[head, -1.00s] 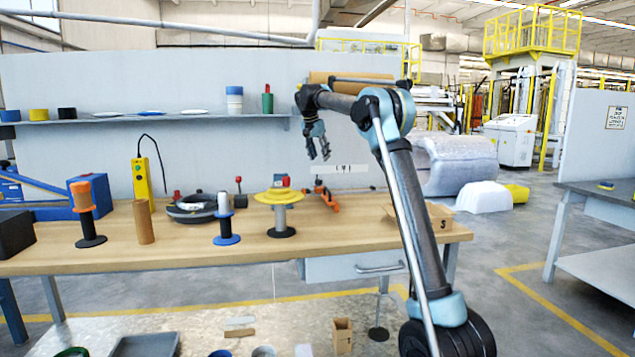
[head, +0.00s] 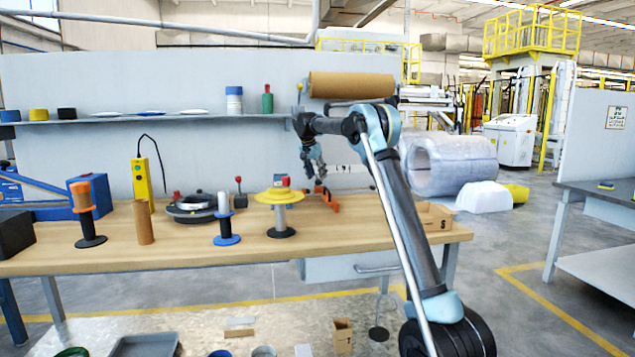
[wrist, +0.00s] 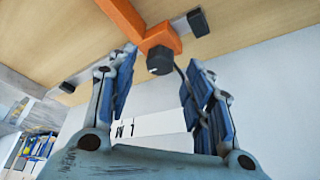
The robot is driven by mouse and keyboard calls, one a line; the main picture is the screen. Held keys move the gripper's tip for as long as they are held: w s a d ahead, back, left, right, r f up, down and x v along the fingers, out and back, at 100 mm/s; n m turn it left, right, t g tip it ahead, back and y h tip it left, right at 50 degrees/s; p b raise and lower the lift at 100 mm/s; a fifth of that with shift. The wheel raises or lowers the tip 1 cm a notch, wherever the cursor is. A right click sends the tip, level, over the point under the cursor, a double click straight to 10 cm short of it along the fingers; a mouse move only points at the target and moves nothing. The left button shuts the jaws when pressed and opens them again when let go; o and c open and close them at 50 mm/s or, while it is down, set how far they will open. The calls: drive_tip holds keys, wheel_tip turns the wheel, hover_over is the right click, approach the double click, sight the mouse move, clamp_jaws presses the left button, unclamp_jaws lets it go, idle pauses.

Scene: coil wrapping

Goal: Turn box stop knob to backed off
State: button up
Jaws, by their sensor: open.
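A black knob (wrist: 160,60) with a small white mark on its face sits on an orange bracket (wrist: 127,16) in the wrist view. The orange bracket also shows on the bench in the head view (head: 330,201), where I cannot make out the knob. My gripper (wrist: 163,66) is open, with one blue-padded finger on each side of the knob in the picture. Nothing is held, and I cannot tell how far the knob is from the fingertips. In the head view my gripper (head: 315,172) hangs just above the bracket, pointing down.
The wooden bench (head: 350,240) holds a yellow-flanged spool (head: 279,197) left of my gripper and a small cardboard box (head: 436,216) to its right. A dark round device (head: 192,207) lies farther left. A brown roll (head: 350,86) is behind my arm.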

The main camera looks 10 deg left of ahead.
sight(319, 182)
drive_tip(key=shift+x, duration=1.3)
